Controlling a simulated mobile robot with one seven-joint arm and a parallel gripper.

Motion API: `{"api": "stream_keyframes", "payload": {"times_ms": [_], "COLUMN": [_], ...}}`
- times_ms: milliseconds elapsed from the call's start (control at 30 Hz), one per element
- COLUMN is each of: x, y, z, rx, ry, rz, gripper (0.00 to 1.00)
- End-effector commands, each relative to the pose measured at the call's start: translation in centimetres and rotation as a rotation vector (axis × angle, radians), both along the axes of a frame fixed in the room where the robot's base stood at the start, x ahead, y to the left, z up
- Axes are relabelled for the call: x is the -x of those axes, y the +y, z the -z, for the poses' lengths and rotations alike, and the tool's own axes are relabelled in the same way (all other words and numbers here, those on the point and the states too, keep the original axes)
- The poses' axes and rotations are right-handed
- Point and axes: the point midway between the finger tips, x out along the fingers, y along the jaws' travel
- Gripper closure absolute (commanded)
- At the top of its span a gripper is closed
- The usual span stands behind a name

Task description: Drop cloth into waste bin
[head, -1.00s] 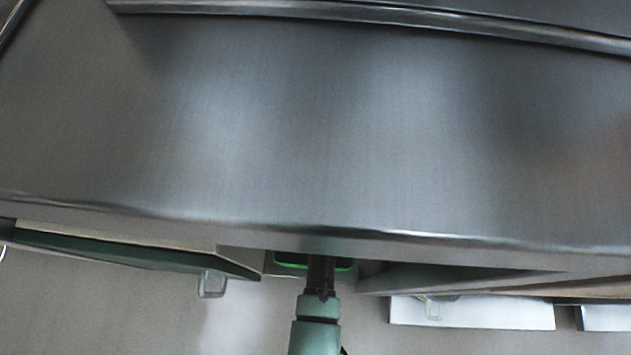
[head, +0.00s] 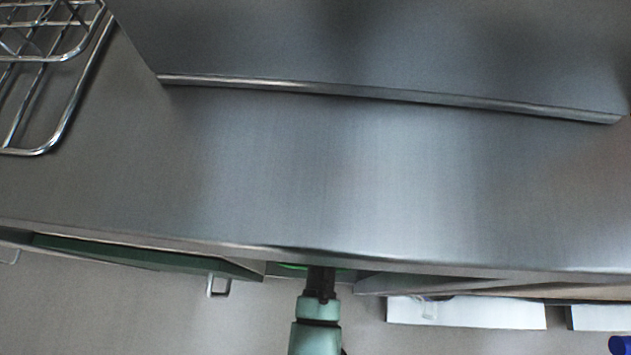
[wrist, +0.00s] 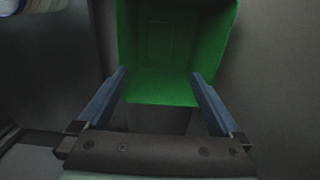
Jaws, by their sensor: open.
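A green bin (wrist: 175,75) shows in the wrist view, just beyond my gripper (wrist: 160,75), with its inner walls and floor visible. My gripper is open, with its two blue fingers apart on either side of the bin's near edge and nothing between them. In the head view my gripper (head: 320,272) reaches under the counter's front edge, where a thin strip of the bin's green rim (head: 293,266) shows. No cloth can be made out in either view.
A steel counter (head: 330,180) overhangs my gripper. A wire rack (head: 62,125) stands on it at the left. A dark green door (head: 150,255) with a handle stands left of my gripper. White panels (head: 465,312) are at the right.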

Motion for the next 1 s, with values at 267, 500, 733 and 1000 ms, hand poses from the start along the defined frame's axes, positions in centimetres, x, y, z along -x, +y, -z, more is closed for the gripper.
{"api": "stream_keyframes", "payload": {"times_ms": [267,500,733,1000], "x": [0.0,0.0,0.0,0.0], "y": [0.0,0.0,0.0,0.0], "z": [-5.6,-6.7,-6.6,-6.6], "rx": [0.000,0.000,0.000,0.000], "ry": [-0.001,0.000,0.000,0.000], "rz": [0.000,0.000,0.000,0.000], "gripper": [0.00,0.00,0.00,0.00]}}
